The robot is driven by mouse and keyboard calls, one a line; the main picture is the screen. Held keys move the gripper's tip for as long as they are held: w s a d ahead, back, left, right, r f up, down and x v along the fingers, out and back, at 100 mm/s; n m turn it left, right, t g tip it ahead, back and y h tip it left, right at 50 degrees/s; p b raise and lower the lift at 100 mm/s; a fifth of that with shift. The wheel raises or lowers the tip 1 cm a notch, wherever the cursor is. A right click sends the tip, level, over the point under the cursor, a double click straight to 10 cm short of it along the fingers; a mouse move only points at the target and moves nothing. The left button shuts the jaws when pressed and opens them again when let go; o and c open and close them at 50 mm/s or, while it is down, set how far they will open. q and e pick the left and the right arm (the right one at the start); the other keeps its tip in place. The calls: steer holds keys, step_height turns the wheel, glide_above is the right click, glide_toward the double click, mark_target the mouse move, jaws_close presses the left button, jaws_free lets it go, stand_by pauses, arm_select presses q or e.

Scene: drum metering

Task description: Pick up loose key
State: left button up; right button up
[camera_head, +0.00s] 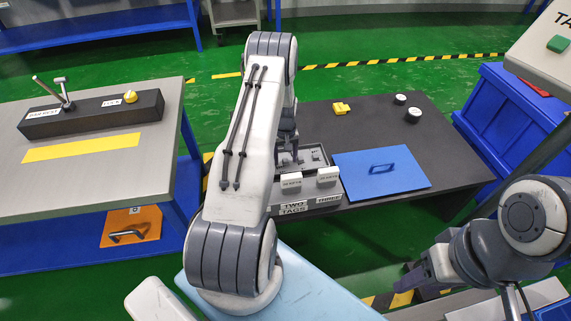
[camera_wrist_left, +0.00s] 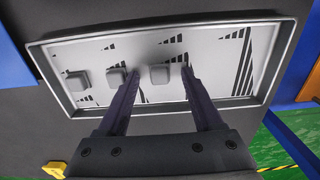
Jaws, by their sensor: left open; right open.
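My left gripper (camera_head: 289,157) is open over a shallow grey tray (camera_head: 305,170) on the dark table. In the left wrist view, three small grey blocks lie in a row in the tray: a left one (camera_wrist_left: 77,80), a middle one (camera_wrist_left: 116,77) and a right one (camera_wrist_left: 160,74). The right block shows between the fingertips of my left gripper (camera_wrist_left: 161,76); I cannot tell whether they touch it. No piece is clearly marked as the loose key. My right gripper (camera_head: 420,282) is open and empty at the lower right, apart from the table.
A dark lock block (camera_head: 85,117) sits on the left bench. Blue bins (camera_head: 515,120) stand right.

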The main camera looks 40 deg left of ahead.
arm_select(q)
steer(key=shift+c, duration=0.3)
jaws_close()
